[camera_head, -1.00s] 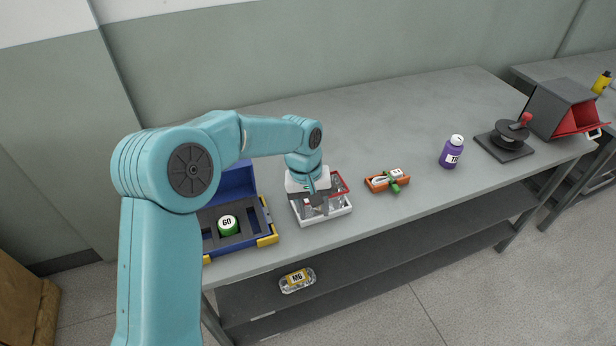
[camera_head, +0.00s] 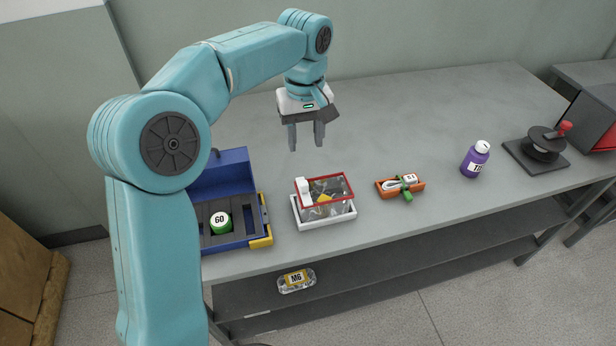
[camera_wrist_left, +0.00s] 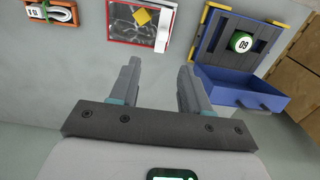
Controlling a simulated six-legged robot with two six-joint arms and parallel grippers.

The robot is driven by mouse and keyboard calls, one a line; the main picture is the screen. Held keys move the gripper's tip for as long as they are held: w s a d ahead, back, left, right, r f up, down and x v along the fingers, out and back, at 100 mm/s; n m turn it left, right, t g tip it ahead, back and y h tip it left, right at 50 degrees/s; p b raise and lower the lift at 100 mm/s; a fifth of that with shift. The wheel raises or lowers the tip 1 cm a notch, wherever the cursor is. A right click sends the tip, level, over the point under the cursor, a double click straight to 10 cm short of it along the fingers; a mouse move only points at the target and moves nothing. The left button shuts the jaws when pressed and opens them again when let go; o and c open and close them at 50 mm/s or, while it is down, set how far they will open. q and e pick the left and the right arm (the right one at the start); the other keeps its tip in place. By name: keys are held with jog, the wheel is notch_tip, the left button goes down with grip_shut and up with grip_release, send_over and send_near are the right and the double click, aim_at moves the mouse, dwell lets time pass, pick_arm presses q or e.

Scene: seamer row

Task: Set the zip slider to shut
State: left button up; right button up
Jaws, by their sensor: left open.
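A clear zip bag (camera_head: 340,190) with red strips lies in a white tray (camera_head: 325,222) and holds a small yellow piece. The white block that looks like the zip slider (camera_head: 304,192) sits at the left end of the red strip. In the left wrist view, the slider (camera_wrist_left: 163,36) is at the right end of the red strip, near the picture's top. My left gripper (camera_head: 306,146) is open and empty, raised above the table behind the bag, apart from it. In the left wrist view, nothing is between its fingers (camera_wrist_left: 160,66). My right gripper is not in view.
A blue case (camera_head: 224,165) with a green-and-white round item (camera_head: 220,222) stands left of the tray. An orange tray (camera_head: 385,191), a purple bottle (camera_head: 474,160) and a black device (camera_head: 540,150) stand to the right. The table's back is clear.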

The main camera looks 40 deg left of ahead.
aim_at(304, 182)
pick_arm(q)
jog(key=f, duration=1.2)
jog(key=shift+s+a+f, duration=0.2)
jog(key=shift+s+f, duration=0.05)
jog(key=shift+s, duration=0.1)
jog(key=shift+w+d+f, duration=0.1)
jog(key=shift+f, duration=0.05)
jog(key=shift+w, duration=0.1)
grip_shut()
